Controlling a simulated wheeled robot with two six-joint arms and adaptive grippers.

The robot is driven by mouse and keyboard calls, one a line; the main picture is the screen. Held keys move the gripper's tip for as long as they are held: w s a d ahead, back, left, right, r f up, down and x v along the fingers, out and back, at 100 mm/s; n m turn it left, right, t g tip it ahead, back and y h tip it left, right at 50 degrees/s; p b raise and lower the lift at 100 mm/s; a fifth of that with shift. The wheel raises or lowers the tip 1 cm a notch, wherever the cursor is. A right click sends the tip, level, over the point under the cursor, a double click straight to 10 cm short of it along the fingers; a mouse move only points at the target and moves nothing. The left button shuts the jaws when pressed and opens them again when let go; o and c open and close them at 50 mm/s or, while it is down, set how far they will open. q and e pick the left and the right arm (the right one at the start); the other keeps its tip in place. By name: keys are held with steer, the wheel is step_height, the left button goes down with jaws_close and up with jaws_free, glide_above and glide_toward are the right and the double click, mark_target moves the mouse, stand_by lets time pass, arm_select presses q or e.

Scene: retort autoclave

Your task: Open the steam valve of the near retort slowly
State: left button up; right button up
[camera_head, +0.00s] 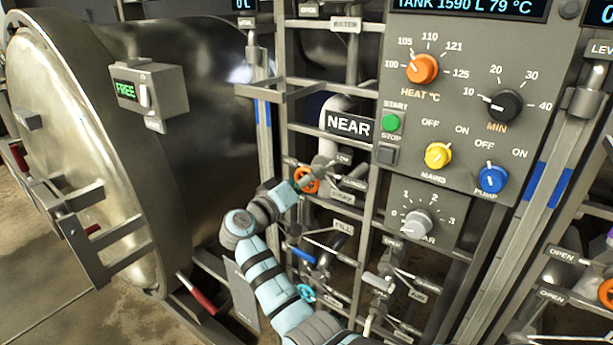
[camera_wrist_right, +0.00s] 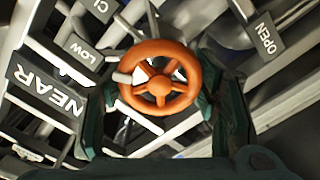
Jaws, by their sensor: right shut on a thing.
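The orange handwheel (camera_head: 309,181) sits on the pipework below the NEAR sign (camera_head: 348,124), beside small tags. In the right wrist view the orange handwheel (camera_wrist_right: 159,88) faces the camera, with spokes and a round hub. A white marker shows at its left side. My right gripper (camera_head: 297,185) is at the wheel, its dark fingers on either side of the rim, shut on it. In the wrist view the fingers of this gripper (camera_wrist_right: 160,95) flank the wheel; their contact points are partly hidden. My left gripper is not in view.
The near retort's large round door (camera_head: 75,150) stands at left with a FREE display box (camera_head: 150,92). The control panel (camera_head: 460,45) with knobs is right of the wheel. Metal rails and pipes crowd the wheel. A blue handwheel (camera_head: 306,293) is lower down.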

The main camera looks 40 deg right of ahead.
steer(key=shift+n+p, duration=0.5)
steer(key=shift+n, duration=0.9)
steer(key=o, duration=1.1)
steer(key=shift+d, duration=0.1)
steer(key=shift+o, duration=0.2)
steer(key=v, duration=0.7)
steer(key=shift+a, duration=0.3)
